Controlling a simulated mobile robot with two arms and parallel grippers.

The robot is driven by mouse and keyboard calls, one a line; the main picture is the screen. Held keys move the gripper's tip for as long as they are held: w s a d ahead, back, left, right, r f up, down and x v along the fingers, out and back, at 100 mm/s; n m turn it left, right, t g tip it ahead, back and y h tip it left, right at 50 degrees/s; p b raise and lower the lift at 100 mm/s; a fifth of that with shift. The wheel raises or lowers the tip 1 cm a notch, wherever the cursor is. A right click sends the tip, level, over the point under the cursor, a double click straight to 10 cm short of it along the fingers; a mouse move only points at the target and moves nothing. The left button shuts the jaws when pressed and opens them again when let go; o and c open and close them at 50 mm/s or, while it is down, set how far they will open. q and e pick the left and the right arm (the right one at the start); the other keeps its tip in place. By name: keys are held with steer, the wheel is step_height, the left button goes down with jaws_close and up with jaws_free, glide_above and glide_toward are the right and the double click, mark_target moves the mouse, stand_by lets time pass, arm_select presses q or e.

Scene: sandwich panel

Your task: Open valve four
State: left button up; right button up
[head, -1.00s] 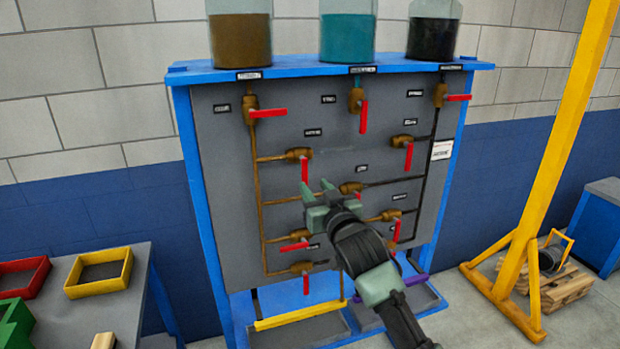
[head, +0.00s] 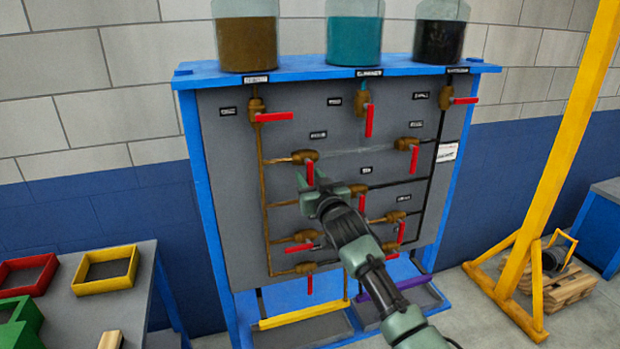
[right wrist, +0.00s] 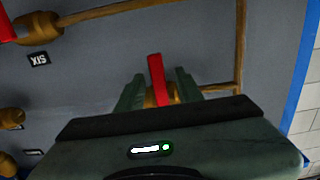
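The panel's upper-left middle valve (head: 303,158) is brass with a red handle (head: 310,172) hanging down. Its label is too small to read, so I cannot confirm it is valve four. My right gripper (head: 309,178) is at this handle. In the right wrist view, the red handle (right wrist: 156,78) shows between the two green fingers (right wrist: 160,92), with the brass body (right wrist: 160,98) partly hidden behind them. The fingers are apart, and contact with the handle is not clear. A valve labelled "SIX" (right wrist: 37,28) is to the left there. My left gripper is not in view.
The grey panel (head: 235,200) in a blue frame carries several other red-handled valves and pipes. Brown, teal (head: 354,38) and black tanks stand on top. A table with a yellow tray (head: 106,270) is at left. A yellow post (head: 560,150) stands at right.

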jaws_close()
stand_by(1.3)
